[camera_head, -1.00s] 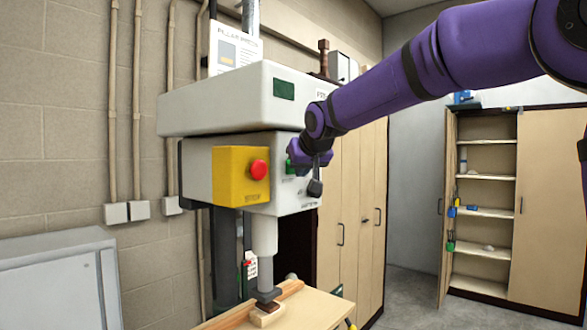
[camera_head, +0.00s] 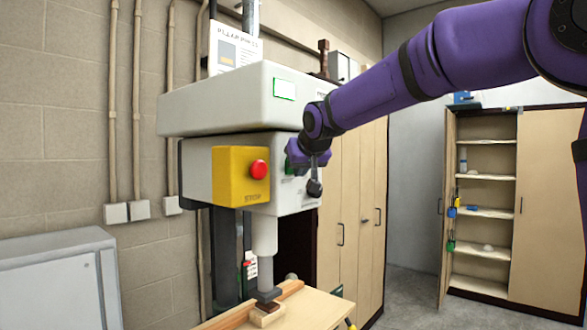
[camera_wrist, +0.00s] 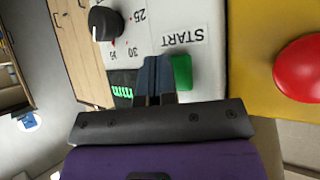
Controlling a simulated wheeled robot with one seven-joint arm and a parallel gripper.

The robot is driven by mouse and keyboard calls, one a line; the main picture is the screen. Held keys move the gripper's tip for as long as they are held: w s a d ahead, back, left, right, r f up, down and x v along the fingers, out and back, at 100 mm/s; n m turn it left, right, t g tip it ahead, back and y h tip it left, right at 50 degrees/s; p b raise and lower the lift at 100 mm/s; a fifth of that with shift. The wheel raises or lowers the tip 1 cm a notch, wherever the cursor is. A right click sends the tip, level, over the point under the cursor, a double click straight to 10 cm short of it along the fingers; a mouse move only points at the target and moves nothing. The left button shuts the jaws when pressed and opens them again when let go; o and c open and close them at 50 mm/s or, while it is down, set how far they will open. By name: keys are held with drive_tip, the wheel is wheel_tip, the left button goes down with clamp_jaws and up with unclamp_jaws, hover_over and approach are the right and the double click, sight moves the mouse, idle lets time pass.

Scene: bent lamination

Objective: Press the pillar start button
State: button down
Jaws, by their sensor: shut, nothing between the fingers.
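The pillar machine (camera_head: 230,105) stands against the wall with a grey-white head. Its green start button (camera_wrist: 181,72) sits below the START label in the wrist view, partly covered by my fingertips. In the head view my gripper (camera_head: 291,158) is at the front face of the machine and hides most of the button. In the wrist view my gripper (camera_wrist: 155,68) is shut and empty, its fingertips over the left part of the button. Whether they touch it cannot be told.
A red stop button (camera_head: 258,169) on a yellow box (camera_head: 232,190) is left of my gripper. A black dial knob (camera_wrist: 104,23) is beside the start button. Below, a press foot (camera_head: 268,296) rests on a wood block. Cabinets stand behind.

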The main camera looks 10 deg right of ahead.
drive_tip(key=shift+s+d, duration=0.5)
drive_tip(key=shift+s, duration=0.15)
drive_tip(key=s+d, duration=0.1)
drive_tip(key=s, duration=0.1)
drive_tip(key=s+d, duration=0.2)
idle(0.4)
idle(0.5)
drive_tip(key=s+d+f+g, duration=0.2)
drive_tip(key=s+f, duration=0.3)
drive_tip(key=s, duration=0.7)
drive_tip(key=s+d+f+g, duration=0.1)
drive_tip(key=s+d+f, duration=0.1)
drive_tip(key=s+f, duration=0.4)
drive_tip(key=s+d+f+m+g+h, duration=0.1)
drive_tip(key=s+f, duration=0.5)
drive_tip(key=s, duration=1.1)
drive_tip(key=shift+s+d+g, duration=0.3)
drive_tip(key=shift+d+g, duration=0.2)
drive_tip(key=shift+g, duration=0.3)
